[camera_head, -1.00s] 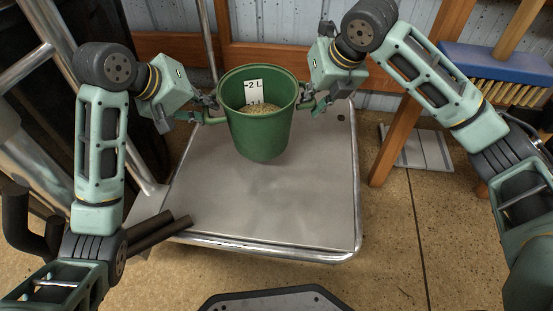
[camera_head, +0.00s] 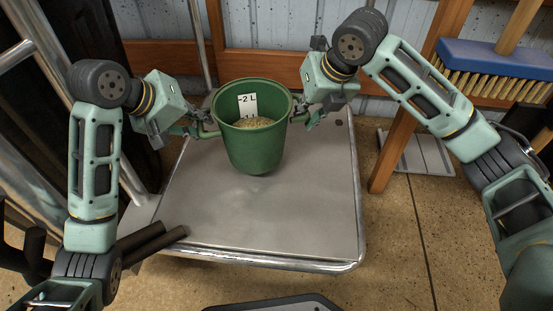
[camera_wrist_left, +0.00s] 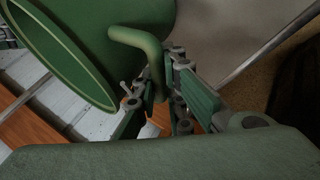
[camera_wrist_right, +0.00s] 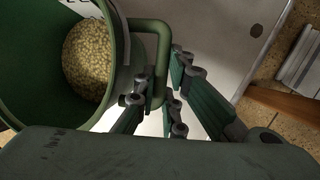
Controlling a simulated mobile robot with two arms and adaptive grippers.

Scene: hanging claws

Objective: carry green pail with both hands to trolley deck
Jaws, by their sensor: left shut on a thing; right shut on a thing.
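The green pail (camera_head: 254,150) is upright over the grey trolley deck (camera_head: 270,215), toward its back half. I cannot tell whether its base touches the deck. A white label and pale grains show inside it. My left gripper (camera_head: 204,131) is shut on the pail's left handle, which shows in the left wrist view (camera_wrist_left: 138,38). My right gripper (camera_head: 303,117) is shut on the right handle, which shows in the right wrist view (camera_wrist_right: 150,27). The grains (camera_wrist_right: 96,60) fill the lower part of the pail there.
A blue broom head (camera_head: 497,62) and wooden posts stand at the right. A grey dustpan-like plate (camera_head: 420,152) lies on the floor. Metal rails rise at the left. The front and right of the deck are clear.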

